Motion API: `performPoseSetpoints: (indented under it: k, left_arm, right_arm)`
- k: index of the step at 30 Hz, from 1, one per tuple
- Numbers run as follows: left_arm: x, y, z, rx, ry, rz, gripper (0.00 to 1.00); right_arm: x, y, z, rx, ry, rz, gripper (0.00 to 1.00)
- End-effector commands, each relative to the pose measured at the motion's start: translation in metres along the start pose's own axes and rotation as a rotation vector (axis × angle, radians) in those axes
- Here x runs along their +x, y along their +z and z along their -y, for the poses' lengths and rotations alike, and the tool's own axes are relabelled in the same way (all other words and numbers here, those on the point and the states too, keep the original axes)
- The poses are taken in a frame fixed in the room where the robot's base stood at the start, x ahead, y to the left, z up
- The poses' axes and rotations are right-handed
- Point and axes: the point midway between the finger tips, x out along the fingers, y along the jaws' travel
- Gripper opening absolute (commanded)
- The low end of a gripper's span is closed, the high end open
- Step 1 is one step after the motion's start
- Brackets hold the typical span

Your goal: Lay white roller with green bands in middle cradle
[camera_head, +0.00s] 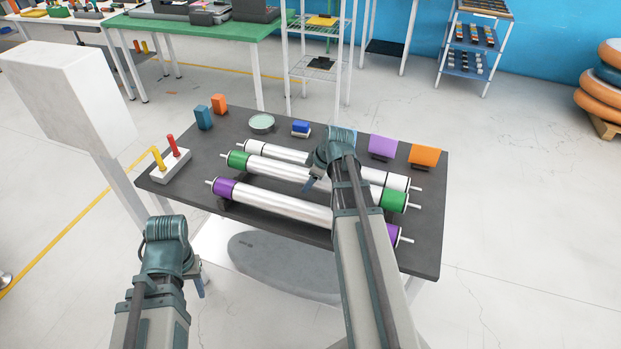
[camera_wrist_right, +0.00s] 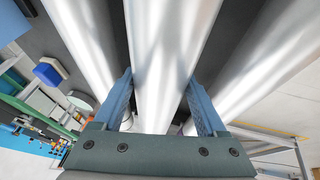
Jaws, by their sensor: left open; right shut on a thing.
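The white roller with green bands (camera_head: 280,170) lies across the dark table between two other rollers, slightly slanted. Its green ends show at left and right, and my right arm covers part of its right half. My right gripper (camera_head: 314,184) is shut around its middle; in the right wrist view the blue fingers (camera_wrist_right: 160,100) stand on either side of the white roller body (camera_wrist_right: 165,50). The middle cradle is hidden under the rollers, so I cannot tell whether the roller rests in it. My left gripper (camera_head: 199,284) is open and empty in front of the table.
A peg block (camera_head: 172,166) stands at the left of the table (camera_head: 429,215). A green dish (camera_head: 261,122) and several coloured blocks line the back edge.

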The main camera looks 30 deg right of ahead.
Motion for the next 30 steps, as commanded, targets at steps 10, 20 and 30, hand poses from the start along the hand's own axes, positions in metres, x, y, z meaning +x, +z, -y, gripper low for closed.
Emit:
performPoseSetpoints:
  k: [10,20,30]
  left_arm:
    - [0.008,-0.001,-0.001,0.0,0.0,0.0,0.46]
    - [0.015,-0.001,-0.002,0.0,0.0,0.0,0.46]
    - [0.022,-0.001,-0.002,0.0,0.0,0.0,0.46]
  right_arm:
    - [0.007,0.003,0.002,0.0,0.001,-0.001,0.0]
    - [0.014,0.005,0.003,0.0,0.001,-0.001,0.0]
    - [0.021,0.008,0.004,0.0,0.001,-0.001,0.0]
